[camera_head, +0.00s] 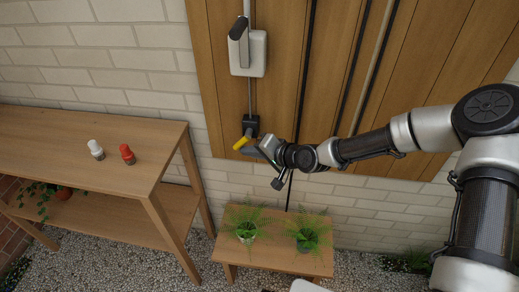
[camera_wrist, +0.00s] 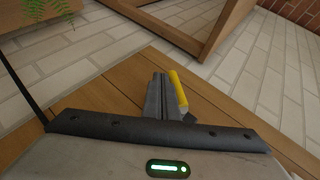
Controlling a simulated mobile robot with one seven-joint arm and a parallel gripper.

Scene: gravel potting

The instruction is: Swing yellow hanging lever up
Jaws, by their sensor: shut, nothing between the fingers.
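The yellow lever (camera_head: 241,143) hangs at a small dark box (camera_head: 251,122) on the wooden wall panel, sticking out toward the lower left. In the wrist view the yellow lever (camera_wrist: 178,88) shows as a short bar just right of my fingers. My gripper (camera_head: 257,152) is at the lever's right side in the head view. In the wrist view my gripper (camera_wrist: 157,95) has its fingers together, with nothing between them. I cannot tell whether the fingers touch the lever. The lever's mount is hidden in the wrist view.
A grey-white switch box (camera_head: 248,55) is above, joined by a conduit. Dark pipes run down the panel to the right. A low bench (camera_head: 270,262) with two ferns stands below. A wooden table (camera_head: 85,150) with a white and a red bottle is at left.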

